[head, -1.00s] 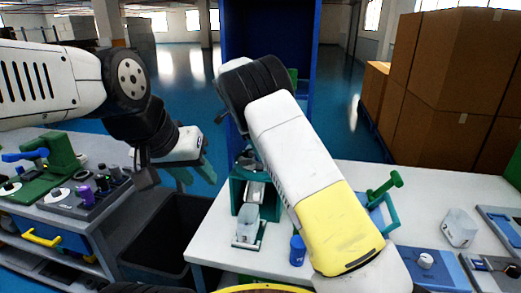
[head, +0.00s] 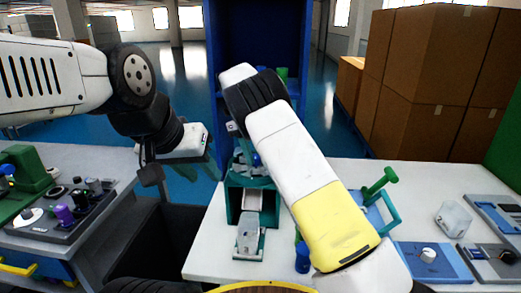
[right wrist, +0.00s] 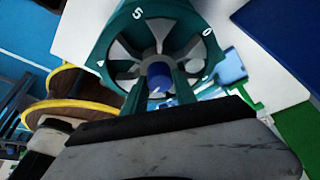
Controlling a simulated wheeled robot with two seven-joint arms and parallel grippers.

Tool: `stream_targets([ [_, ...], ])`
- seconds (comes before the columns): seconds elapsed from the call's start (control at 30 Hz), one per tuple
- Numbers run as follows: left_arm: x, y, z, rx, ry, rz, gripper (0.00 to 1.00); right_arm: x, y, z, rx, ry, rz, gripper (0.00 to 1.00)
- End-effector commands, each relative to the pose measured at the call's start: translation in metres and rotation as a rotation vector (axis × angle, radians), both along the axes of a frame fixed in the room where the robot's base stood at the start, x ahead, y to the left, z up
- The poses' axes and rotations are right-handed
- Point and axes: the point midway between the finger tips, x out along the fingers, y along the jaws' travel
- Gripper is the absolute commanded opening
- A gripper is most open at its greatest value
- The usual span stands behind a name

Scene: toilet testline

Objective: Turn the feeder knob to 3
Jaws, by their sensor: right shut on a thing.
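The feeder (head: 236,200) is a teal unit on the white table, left of my right arm in the head view. In the right wrist view its round dial housing (right wrist: 103,55) carries the numbers 4, 5 and 0, with grey vanes inside. The blue knob (right wrist: 159,72) sits at the dial's centre. My right gripper (right wrist: 160,88) has one teal finger on each side of the knob and is shut on it. The number 3 is not seen. My left gripper (head: 198,166) is open and empty in the air, left of the feeder.
A clear container (head: 249,238) stands before the feeder. A blue bottle (head: 302,260) and a green-handled fixture (head: 378,187) are close to my right arm. A dark bin (head: 170,235) fills the gap between the tables. Cardboard boxes (head: 430,85) stand behind.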

Motion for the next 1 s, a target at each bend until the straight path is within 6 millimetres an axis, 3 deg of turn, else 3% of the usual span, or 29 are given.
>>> stream_targets([
  [0.4,-0.0001,0.0000,0.0001,0.000,0.000,0.000,0.36,-0.0022,0.0029,-0.0003,0.003,-0.002,-0.184,0.00],
  [0.97,-0.0001,0.0000,0.0001,0.000,0.000,0.000,0.36,-0.0019,0.0030,-0.0005,0.004,-0.003,-0.210,0.00],
  [1.0,-0.0001,0.0000,0.0001,0.000,0.000,0.000,0.36,-0.0019,0.0028,-0.0005,0.004,-0.003,-0.210,0.41],
])
